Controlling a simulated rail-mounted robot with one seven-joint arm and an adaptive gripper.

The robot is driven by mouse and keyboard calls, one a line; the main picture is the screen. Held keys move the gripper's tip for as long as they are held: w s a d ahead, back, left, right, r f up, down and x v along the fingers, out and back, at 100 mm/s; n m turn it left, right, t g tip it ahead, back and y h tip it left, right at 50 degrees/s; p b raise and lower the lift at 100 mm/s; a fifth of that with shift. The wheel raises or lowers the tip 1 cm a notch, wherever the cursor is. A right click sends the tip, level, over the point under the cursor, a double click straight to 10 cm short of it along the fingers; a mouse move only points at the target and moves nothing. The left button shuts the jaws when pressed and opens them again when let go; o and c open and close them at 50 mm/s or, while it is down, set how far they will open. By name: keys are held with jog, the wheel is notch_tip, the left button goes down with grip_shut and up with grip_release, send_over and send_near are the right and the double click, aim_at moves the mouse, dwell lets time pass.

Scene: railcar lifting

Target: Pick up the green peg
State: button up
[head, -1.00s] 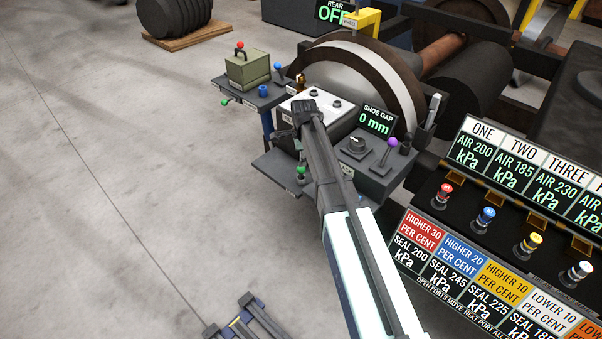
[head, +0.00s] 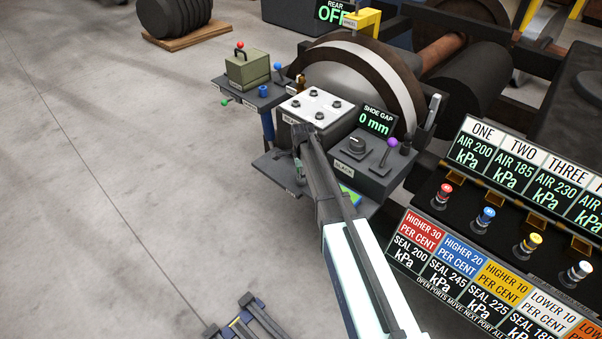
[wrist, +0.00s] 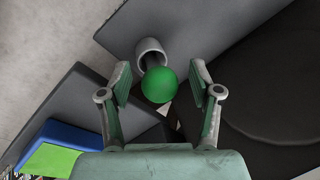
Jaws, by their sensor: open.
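The green peg shows in the wrist view as a round green knob (wrist: 159,87) in front of a pale grey round socket (wrist: 149,50). My gripper (wrist: 160,75) is open, with one finger on each side of the knob and a visible gap on both sides. In the head view my gripper (head: 302,150) points at the lower grey shelf (head: 268,164) and hides the peg.
A white-topped box (head: 317,104) with several dark knobs stands just behind my gripper. A grey box with a purple-knobbed lever (head: 392,143) is to the right. A blue and green block (wrist: 52,150) lies at the lower left of the wrist view.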

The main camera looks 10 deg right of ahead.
grip_shut()
jog(key=shift+r, duration=0.1)
